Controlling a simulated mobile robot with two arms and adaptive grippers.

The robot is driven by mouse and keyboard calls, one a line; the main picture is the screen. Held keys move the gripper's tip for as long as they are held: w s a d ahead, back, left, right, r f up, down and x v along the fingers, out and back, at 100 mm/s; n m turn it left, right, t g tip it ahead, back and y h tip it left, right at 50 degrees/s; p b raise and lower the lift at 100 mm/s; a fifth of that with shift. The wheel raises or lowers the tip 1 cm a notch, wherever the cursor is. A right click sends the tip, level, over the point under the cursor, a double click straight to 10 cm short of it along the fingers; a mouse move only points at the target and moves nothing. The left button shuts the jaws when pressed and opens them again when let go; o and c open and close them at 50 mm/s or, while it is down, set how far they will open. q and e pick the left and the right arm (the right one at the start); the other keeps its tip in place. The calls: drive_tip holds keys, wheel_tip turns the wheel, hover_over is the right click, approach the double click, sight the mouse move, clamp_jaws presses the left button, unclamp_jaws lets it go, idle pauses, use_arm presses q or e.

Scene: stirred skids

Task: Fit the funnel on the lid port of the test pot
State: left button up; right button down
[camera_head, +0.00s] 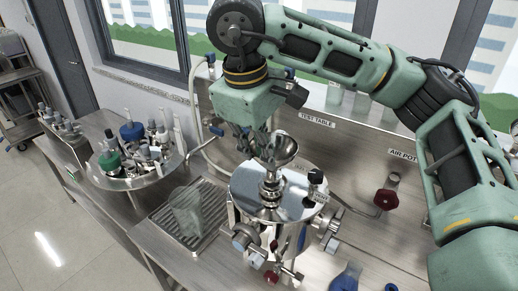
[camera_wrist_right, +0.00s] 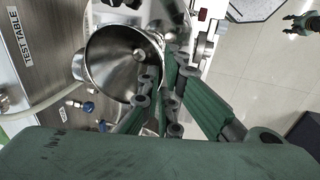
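The steel funnel (camera_head: 281,146) stands upright above the lid (camera_head: 301,183) of the test pot (camera_head: 290,238), its bowl opening upward. Its lower end lines up with the steel fitting at the lid port (camera_head: 270,188); whether it is fully seated is hard to tell. My right gripper (camera_head: 262,142) is at the funnel's left rim. In the wrist view, the right fingers (camera_wrist_right: 160,95) close over the rim of the funnel's bowl (camera_wrist_right: 110,62). My left gripper (camera_wrist_right: 301,23) shows small at the wrist view's top right, apart from everything, fingers seemingly spread.
A glass beaker (camera_head: 186,210) stands on a drain tray (camera_head: 160,222) left of the pot. A round tray (camera_head: 130,182) of bottles lies further left. Valves and handles stick out from the pot. A red knob (camera_head: 386,199) and blue items (camera_head: 345,278) are to the right.

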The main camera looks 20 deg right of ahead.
drive_tip(key=shift+b+x, duration=0.5)
drive_tip(key=shift+x, duration=0.35)
idle(1.4)
drive_tip(key=c, duration=1.9)
unclamp_jaws()
drive_tip(key=shift+s+a, duration=0.1)
drive_tip(key=shift+a, duration=0.05)
drive_tip(key=shift+o, duration=0.5)
drive_tip(key=shift+o, duration=1.2)
drive_tip(key=shift+r, duration=0.1)
drive_tip(key=p+v, duration=0.2)
drive_tip(key=p, duration=0.1)
drive_tip(key=shift+r, duration=0.35)
drive_tip(key=shift+w+d+v, duration=0.1)
drive_tip(key=shift+d+v, duration=0.05)
drive_tip(key=shift+v, duration=0.7)
drive_tip(key=shift+w+d+v, duration=0.1)
drive_tip(key=shift+d+v, duration=0.05)
drive_tip(key=shift+v, duration=0.65)
drive_tip(key=shift+w+d+v, duration=0.1)
drive_tip(key=shift+d+v, duration=0.05)
drive_tip(key=shift+v, duration=0.7)
drive_tip(key=shift+w+d+r, duration=0.1)
drive_tip(key=shift+d, duration=0.1)
